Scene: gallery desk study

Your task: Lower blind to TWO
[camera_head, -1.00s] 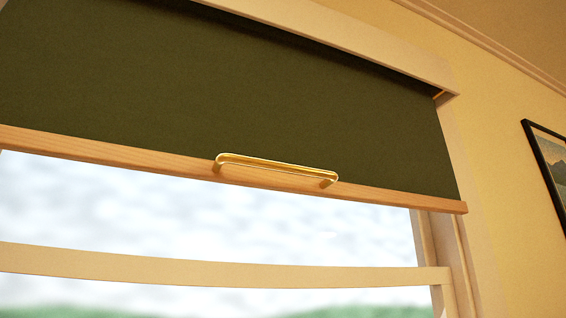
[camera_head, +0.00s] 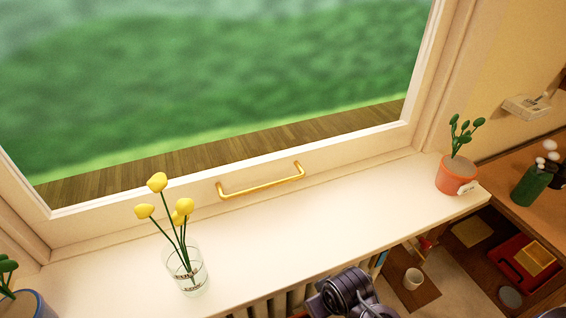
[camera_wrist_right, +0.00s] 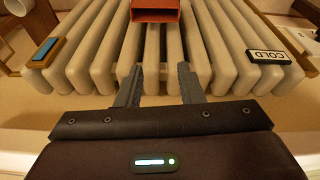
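The blind is out of view now; the head view looks at the lower part of the window and the sill. A brass handle (camera_head: 262,186) is fixed on the window's pale bottom rail (camera_head: 330,160). My right gripper (camera_wrist_right: 159,78) shows in the right wrist view, with its two fingers apart and nothing between them. It points at a cream ribbed radiator (camera_wrist_right: 105,55). My left gripper is in neither current view.
On the white sill (camera_head: 310,225) stand a glass vase (camera_head: 186,272) with yellow flowers and an orange potted plant (camera_head: 455,176). A blue pot (camera_head: 28,304) is at far left. A red object (camera_wrist_right: 156,11) and a COLD label (camera_wrist_right: 268,57) are by the radiator.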

